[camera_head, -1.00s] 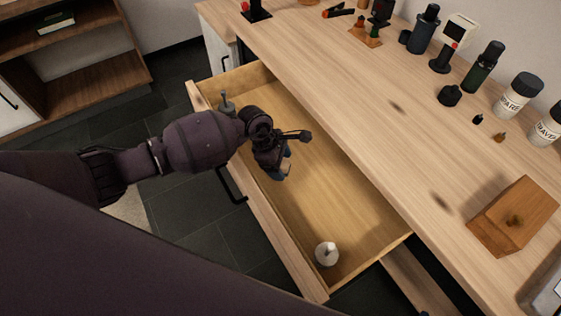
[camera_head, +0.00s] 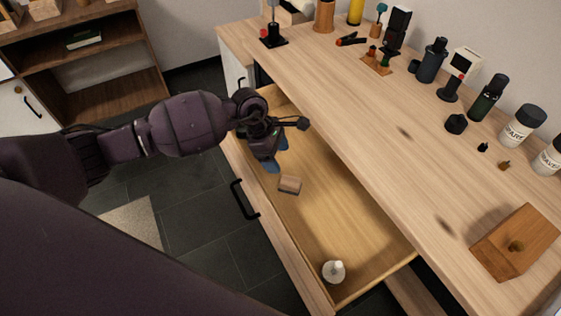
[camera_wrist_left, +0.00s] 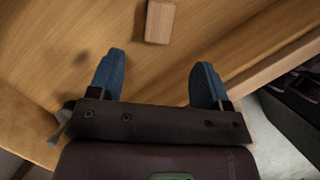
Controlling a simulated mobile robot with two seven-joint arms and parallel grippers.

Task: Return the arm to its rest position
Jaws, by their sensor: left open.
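My left gripper (camera_head: 275,166) hangs over the open drawer, near its far end. In the left wrist view its two blue fingers (camera_wrist_left: 157,85) are wide apart with nothing between them. A small wooden block (camera_head: 290,185) lies on the drawer floor just beyond the fingertips; it also shows in the left wrist view (camera_wrist_left: 160,22), apart from the fingers. My left arm reaches in from the left across the drawer's front. My right gripper is in neither view.
The drawer (camera_head: 345,215) is pulled out from the wooden table (camera_head: 375,110). A white round object (camera_head: 333,271) lies at its near end. A wooden box (camera_head: 515,243), white jars (camera_head: 522,126) and dark bottles (camera_head: 488,98) stand on the table. A shelf (camera_head: 80,60) stands at the back left.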

